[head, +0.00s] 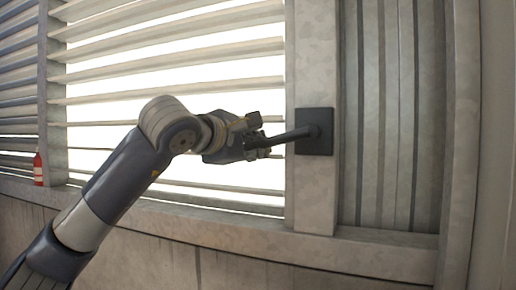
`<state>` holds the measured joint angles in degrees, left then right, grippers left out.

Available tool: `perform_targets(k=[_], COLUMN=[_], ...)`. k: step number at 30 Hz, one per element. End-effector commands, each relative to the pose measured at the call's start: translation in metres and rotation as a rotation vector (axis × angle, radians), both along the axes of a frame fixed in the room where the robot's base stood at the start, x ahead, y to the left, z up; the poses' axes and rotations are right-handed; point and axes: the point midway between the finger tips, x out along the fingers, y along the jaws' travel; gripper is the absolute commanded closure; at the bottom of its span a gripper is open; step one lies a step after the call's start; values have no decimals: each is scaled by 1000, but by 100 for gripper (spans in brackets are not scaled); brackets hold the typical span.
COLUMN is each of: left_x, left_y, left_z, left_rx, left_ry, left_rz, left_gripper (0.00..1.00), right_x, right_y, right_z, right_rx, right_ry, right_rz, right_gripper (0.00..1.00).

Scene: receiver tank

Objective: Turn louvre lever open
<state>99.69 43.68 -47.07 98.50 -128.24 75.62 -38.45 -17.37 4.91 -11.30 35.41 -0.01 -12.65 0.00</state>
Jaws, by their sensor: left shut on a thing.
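The louvre lever (291,136) is a dark handle that comes out of a dark square plate (325,147) on the pale post. It points left and slightly down. My left gripper (262,142) is shut on the free end of the lever, left of the plate. The louvre (170,85) behind has pale slats with bright gaps between them. My left arm hides part of the lower slats. My right gripper is not in view.
A sill (250,232) runs below the louvre. A ribbed panel (385,115) fills the wall right of the post.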

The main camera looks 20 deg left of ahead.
Motion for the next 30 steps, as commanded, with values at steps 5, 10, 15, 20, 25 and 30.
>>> perform_targets(k=[5,10,15,20,25,30], left_x=[-1,-1,-1,-1,-3,-23], left_y=[-1,-1,-1,-1,0,4], left_z=[2,2,2,1,2,6], left_rx=[7,7,5,4,3,4], left_ry=[-6,-6,-6,-4,-4,-6], left_rz=[-3,-3,-3,-2,-2,0], left_gripper=[100,100,62,62,62,62], right_x=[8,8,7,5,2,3], right_y=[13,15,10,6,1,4], right_z=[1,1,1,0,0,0], right_rx=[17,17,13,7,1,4], right_ry=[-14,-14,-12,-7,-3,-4], right_rz=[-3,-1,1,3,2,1], right_gripper=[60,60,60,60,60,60])
